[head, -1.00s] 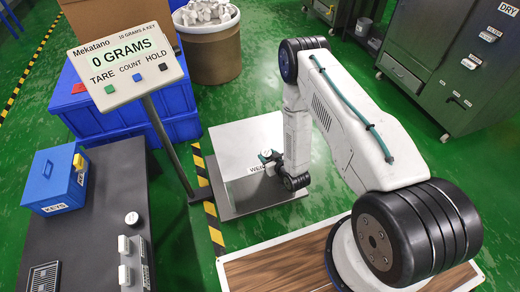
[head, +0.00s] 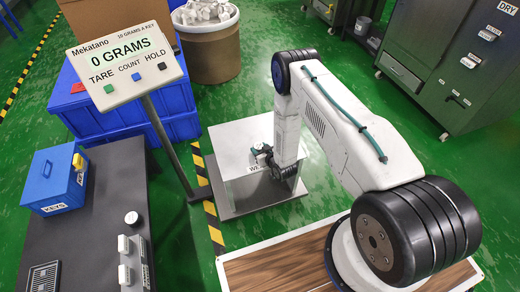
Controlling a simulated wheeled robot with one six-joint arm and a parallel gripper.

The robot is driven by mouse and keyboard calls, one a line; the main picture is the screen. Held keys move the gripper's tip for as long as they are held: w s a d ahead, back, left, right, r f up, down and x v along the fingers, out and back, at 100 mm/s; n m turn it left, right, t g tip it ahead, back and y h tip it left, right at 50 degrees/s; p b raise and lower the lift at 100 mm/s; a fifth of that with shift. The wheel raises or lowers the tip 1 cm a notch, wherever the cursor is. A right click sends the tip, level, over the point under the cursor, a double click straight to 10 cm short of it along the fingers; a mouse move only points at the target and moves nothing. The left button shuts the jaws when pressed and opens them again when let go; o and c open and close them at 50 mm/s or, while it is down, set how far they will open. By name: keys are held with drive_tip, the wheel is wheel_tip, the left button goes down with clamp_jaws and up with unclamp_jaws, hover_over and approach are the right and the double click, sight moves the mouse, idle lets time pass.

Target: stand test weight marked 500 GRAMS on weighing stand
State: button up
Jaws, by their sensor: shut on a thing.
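My gripper (head: 262,152) is at the weighing stand (head: 234,134), a pale metal box on a dark base plate. It is over the stand's front edge, by the partly covered label. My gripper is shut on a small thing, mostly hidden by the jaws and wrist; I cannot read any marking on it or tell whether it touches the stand. The scale display (head: 128,50) on its post reads 0 GRAMS. A small round pale piece (head: 131,218) stands on the dark bench (head: 100,190); its marking is not legible.
A blue box (head: 58,180) labelled KEYS and pale blocks (head: 124,273) are on the bench. The display post (head: 170,145) stands between bench and stand. A round bin (head: 208,50) is behind the stand. Green floor is open to the stand's right.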

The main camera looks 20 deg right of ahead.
drive_tip(key=o, duration=1.3)
drive_tip(key=shift+f, duration=0.15)
drive_tip(key=shift+o, duration=0.2)
